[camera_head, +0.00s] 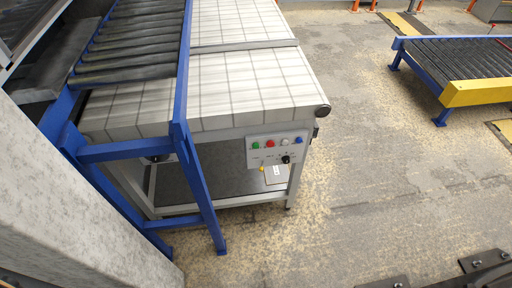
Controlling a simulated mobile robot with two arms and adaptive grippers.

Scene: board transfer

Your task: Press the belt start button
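A pale control panel (250,160) is on the near end of the white-topped belt table (240,80), below its top edge. Its upper row holds a green button (256,145), a red button (270,143), a white button (285,142) and a blue button (298,140). A black knob (286,159) sits below them, and a small yellow part (262,168) is at the lower edge. The labels are too small to read, so I cannot tell which is marked start. Neither of my grippers shows in the view.
A blue-framed roller conveyor (130,35) stands left of the belt table, its blue leg (200,190) left of the panel. Another roller conveyor (460,60) with a yellow end (478,92) is at the upper right. The concrete floor (375,160) between is clear.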

